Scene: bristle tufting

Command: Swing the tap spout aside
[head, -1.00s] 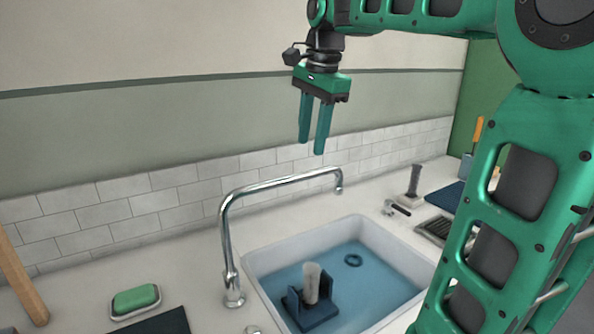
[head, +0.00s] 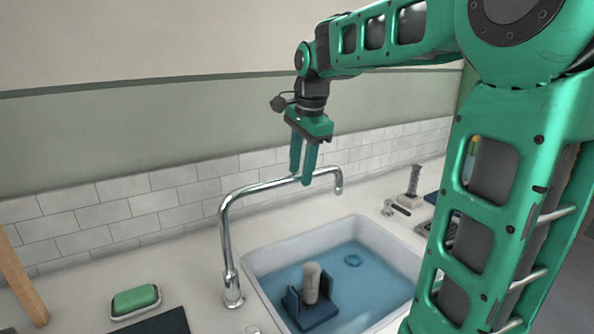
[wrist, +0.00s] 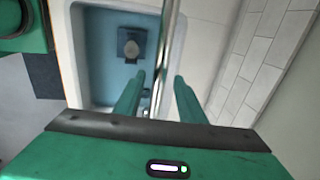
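The chrome tap spout (head: 262,186) rises from its base at the sink's left edge, bends, and reaches over the sink to a downturned outlet at the right. My gripper (head: 303,180) points down at the spout's horizontal pipe. In the wrist view, the spout (wrist: 172,30) runs between the two fingers of my gripper (wrist: 160,80), with a gap showing on both sides. The fingers are open and straddle the pipe. Whether either finger touches it I cannot tell.
A green soap in a dish (head: 135,301) sits left of the tap. The tiled wall (head: 155,205) is close behind the spout.

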